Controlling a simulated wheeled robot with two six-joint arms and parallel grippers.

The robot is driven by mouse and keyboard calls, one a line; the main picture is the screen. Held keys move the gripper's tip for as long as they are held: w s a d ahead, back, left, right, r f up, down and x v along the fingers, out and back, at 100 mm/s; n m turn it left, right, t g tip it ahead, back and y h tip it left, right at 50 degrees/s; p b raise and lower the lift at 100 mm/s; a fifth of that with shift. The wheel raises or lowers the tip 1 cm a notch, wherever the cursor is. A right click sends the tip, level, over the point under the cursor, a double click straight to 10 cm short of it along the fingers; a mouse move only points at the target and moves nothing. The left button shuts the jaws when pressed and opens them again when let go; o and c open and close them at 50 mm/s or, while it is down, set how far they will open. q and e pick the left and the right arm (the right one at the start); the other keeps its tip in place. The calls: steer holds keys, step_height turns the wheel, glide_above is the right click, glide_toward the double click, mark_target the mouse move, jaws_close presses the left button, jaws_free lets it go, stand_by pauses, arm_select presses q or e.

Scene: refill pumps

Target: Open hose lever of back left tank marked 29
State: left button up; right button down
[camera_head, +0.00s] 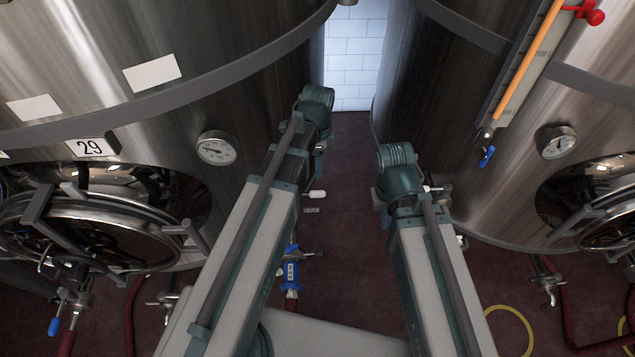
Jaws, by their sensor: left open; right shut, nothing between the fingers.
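The steel tank marked 29 (225,100) fills the left side, with its number plate (92,146) above a round manhole door (95,235). A blue lever (54,326) sits on a valve at the lower left, by a red hose. Another blue-handled valve (291,275) stands low beside my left arm, partly covered by it. I cannot tell which of the two is the hose lever of tank 29. My arms reach forward in the middle, with bent joints at their far ends. Both grippers are hidden beyond the arms. Nothing shows them touching a lever.
A second tank (430,110) on the right carries a level gauge (530,60) with a red knob and a small blue lever (487,156). Red hoses and a yellow hose (518,318) lie on the dark red floor. A narrow gap between the tanks leads to a white wall (357,55).

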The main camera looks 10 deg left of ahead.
mark_target(318, 192)
arm_select(q)
step_height(318, 192, down, 14)
steer(key=b, duration=1.4)
steer(key=shift+r, duration=0.1)
steer(key=shift+c, duration=0.2)
jaws_close()
stand_by(0.8)
